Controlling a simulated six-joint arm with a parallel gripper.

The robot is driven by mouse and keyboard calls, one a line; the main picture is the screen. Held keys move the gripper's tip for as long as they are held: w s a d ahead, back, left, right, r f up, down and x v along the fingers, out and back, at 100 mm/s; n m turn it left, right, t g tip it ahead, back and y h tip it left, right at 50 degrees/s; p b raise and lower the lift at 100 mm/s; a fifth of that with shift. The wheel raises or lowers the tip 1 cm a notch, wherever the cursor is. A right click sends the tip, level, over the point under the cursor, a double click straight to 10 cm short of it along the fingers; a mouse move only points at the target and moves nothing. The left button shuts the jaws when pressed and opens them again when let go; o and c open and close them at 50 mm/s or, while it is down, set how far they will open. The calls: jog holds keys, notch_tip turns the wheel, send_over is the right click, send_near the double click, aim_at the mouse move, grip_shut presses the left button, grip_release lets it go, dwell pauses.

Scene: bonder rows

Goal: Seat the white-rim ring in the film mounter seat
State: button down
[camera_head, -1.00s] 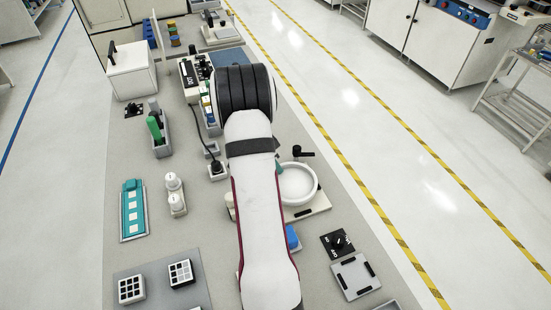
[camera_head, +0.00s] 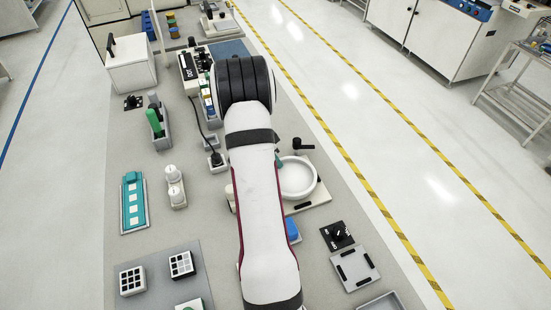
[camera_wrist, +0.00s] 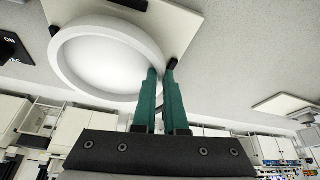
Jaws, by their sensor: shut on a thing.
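The white-rim ring (camera_wrist: 62,75) is a large white hoop around a pale disc. My gripper (camera_wrist: 160,76), with two dark green fingers, is shut on its near rim in the wrist view. In the head view the ring (camera_head: 314,190) lies over the cream film mounter base (camera_head: 322,195), just right of my arm. The ring covers the seat, so I cannot tell whether it rests in it or sits slightly above. In the head view, most of my gripper is hidden behind my arm.
A black lever (camera_head: 302,145) stands at the mounter's back edge. A black dial plate (camera_head: 338,236) and a grey square fixture (camera_head: 355,267) lie in front. A blue block (camera_head: 292,230) is close beside my arm. Left are a teal strip tray (camera_head: 134,203) and white jars (camera_head: 174,187).

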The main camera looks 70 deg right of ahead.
jog(key=shift+f, duration=0.75)
jog(key=shift+f, duration=0.3)
dwell(0.4)
jog(key=c, duration=0.9)
grip_release()
jog(key=shift+w, duration=0.1)
jog(key=v, duration=1.5)
jog(key=shift+r, duration=0.4)
